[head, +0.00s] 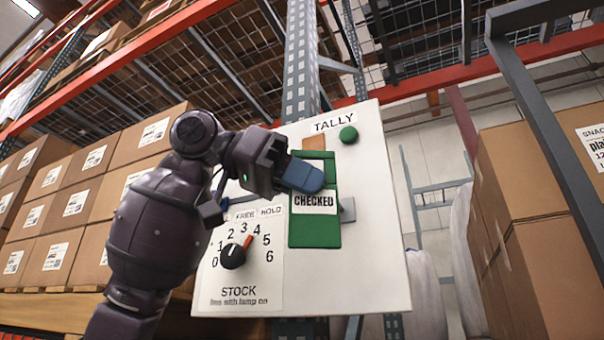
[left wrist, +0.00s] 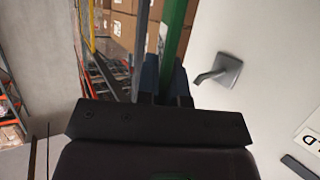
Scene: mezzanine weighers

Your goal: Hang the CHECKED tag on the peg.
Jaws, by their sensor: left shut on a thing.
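The CHECKED tag (head: 315,232) is a green plate with a white label and an opening near its top. It hangs upright in front of the white board in the head view. My left gripper (head: 305,176) is shut on its upper part; the blue fingers hide some of it. In the left wrist view the tag (left wrist: 176,28) shows edge-on as a green strip between the fingers (left wrist: 166,82). The grey peg (head: 348,209) is partly hidden behind the tag's right edge. In the left wrist view the peg (left wrist: 217,74) is bare and clearly apart from the tag. My right gripper is out of view.
The white board (head: 375,270) carries a TALLY label (head: 333,122), a green round lamp or button (head: 348,134) and a black STOCK dial (head: 233,256) with a red pointer. Stacked cartons (head: 70,205) stand left, more cartons (head: 520,200) right. Rack posts rise behind the board.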

